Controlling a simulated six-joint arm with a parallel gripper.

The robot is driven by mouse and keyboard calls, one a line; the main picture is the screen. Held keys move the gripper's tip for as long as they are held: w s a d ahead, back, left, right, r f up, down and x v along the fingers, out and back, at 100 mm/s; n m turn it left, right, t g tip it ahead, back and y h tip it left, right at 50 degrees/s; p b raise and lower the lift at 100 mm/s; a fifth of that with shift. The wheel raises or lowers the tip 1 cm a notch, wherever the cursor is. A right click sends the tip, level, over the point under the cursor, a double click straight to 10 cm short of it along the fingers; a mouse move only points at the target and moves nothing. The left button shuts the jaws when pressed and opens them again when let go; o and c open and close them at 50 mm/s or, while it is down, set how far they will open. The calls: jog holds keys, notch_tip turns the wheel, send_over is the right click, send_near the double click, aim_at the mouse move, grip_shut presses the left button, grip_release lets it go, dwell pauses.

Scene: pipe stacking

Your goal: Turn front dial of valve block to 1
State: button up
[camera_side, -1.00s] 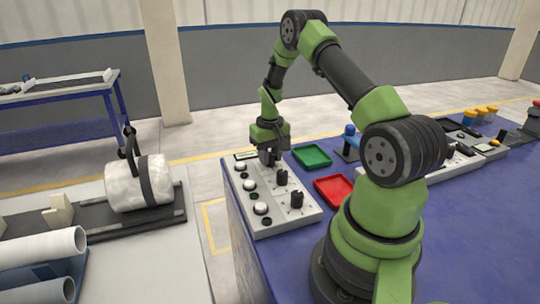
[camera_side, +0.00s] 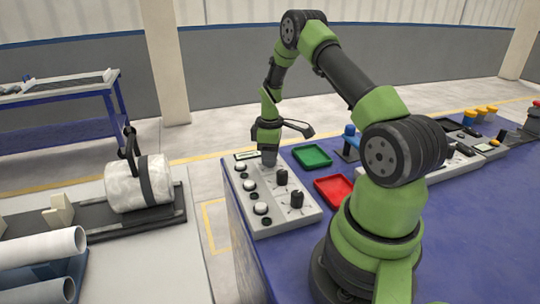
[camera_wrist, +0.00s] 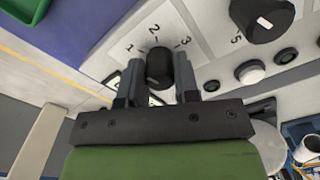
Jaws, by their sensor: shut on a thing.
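The valve block (camera_side: 262,212) is a pale panel on the near left corner of the blue table, with black dials and white buttons. My gripper (camera_side: 268,158) points straight down over the dial at the block's far end and hides it in the side view. In the wrist view, the black dial (camera_wrist: 159,70) sits between the two fingers of my gripper (camera_wrist: 159,78), which are shut on it. The numbers 1, 2 and 3 are printed around this dial.
Two other black dials, one in the middle (camera_side: 282,177) and one nearer (camera_side: 296,199), stand close by on the block. A green tray (camera_side: 312,155) and a red tray (camera_side: 334,189) lie to the right. A blue-topped object (camera_side: 350,137) stands beyond them.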

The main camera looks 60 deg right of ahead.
jog(key=shift+n, duration=1.6)
jog(key=o, duration=0.9)
jog(key=shift+r, duration=0.1)
notch_tip(320, 180, up, 10)
jog(key=shift+f, duration=0.1)
